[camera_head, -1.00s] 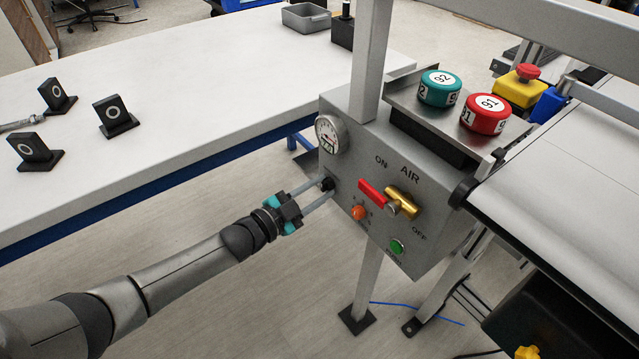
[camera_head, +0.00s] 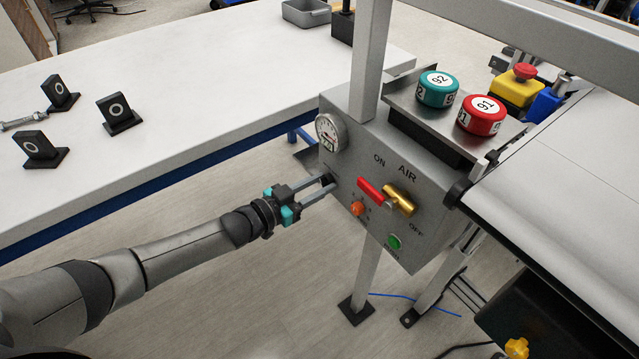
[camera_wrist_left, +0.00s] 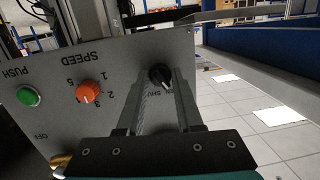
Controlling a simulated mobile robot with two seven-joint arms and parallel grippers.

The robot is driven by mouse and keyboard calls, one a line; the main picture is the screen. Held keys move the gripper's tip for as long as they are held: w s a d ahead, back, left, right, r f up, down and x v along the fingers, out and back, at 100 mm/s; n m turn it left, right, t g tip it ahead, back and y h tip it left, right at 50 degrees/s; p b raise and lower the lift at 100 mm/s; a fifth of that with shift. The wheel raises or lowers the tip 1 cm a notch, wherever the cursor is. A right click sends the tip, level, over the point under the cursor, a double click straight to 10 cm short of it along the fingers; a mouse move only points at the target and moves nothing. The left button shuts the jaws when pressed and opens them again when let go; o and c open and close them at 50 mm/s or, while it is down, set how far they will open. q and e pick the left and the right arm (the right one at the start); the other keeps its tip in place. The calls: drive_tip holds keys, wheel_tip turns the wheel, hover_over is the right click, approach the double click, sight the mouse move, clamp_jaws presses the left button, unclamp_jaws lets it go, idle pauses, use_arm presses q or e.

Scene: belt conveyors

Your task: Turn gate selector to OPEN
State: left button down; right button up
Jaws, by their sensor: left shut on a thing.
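The gate selector is a small black knob on the grey control panel, seen best in the left wrist view (camera_wrist_left: 160,77). Its pointer shows as a light mark, and the lettering beside it is partly hidden by my fingers, so I cannot read its setting surely. My left gripper (camera_head: 328,182) reaches the panel's left part, with its two fingers shut on the knob. In the head view the knob is mostly hidden between the fingertips. My right gripper is in neither view.
The panel (camera_head: 345,110) also carries a gauge (camera_head: 330,133), a red-handled AIR valve (camera_head: 371,190), an orange SPEED knob (camera_head: 357,208) and a green button (camera_head: 394,242), all close to the gripper. A white table (camera_head: 220,90) is at left, a conveyor (camera_head: 560,190) at right.

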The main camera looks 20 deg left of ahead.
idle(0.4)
use_arm(q)
drive_tip(key=c, duration=0.6)
unclamp_jaws()
drive_tip(key=shift+o, duration=0.2)
drive_tip(key=f+p+v, duration=0.1)
drive_tip(key=p+v, duration=0.1)
drive_tip(key=v, duration=0.5)
drive_tip(key=shift+s+a+r, duration=0.15)
drive_tip(key=shift+s+r, duration=0.05)
drive_tip(key=shift+r, duration=0.3)
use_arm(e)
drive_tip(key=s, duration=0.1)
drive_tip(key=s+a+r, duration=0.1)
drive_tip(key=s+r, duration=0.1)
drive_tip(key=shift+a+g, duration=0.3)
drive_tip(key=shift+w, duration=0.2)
